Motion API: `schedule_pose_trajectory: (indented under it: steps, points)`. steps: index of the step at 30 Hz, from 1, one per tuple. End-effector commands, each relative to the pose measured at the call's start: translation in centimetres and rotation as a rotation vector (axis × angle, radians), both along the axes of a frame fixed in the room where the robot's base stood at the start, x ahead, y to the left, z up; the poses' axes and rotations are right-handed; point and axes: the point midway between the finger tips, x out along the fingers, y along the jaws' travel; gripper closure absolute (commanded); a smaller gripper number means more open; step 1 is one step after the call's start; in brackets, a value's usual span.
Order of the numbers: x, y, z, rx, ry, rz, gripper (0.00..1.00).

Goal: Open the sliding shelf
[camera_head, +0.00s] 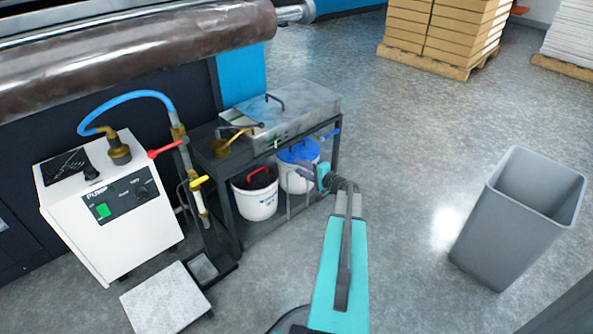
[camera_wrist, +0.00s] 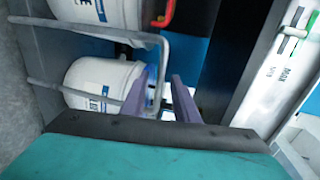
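The sliding shelf is the low level of a dark metal rack, holding two white buckets, one with a red handle (camera_head: 256,195) and one with a blue lid (camera_head: 298,165). A grey tubular rail (camera_wrist: 90,32) runs in front of the buckets in the wrist view and bends round at its end. My gripper (camera_head: 322,178) is at the rack's front right, beside the blue-lidded bucket. In the wrist view, my gripper (camera_wrist: 160,92) has its two purple-grey fingers apart, with the rail's bent end between them. I cannot tell whether they touch it.
A metal tray box (camera_head: 285,110) sits on top of the rack. A white pump unit (camera_head: 115,205) stands at left, with a pale slab (camera_head: 165,298) on the floor. A grey bin (camera_head: 515,220) stands at right. Floor between rack and bin is clear.

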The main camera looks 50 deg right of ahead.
Motion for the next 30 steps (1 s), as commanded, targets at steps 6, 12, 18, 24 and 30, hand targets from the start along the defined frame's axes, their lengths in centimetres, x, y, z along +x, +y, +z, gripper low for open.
schedule_pose_trajectory:
  steps: [6,12,18,24,30]
  points:
    - [1.6,-0.1,-0.4,0.0,-0.001,0.001,0.72]
    - [1.9,-0.1,-0.4,0.001,0.0,0.0,0.72]
    - [1.8,-0.1,-0.4,0.0,0.0,0.0,0.79]
    - [1.8,-0.1,-0.4,0.0,0.0,0.0,1.0]
    - [2.0,0.7,-0.4,0.001,0.0,0.005,1.0]
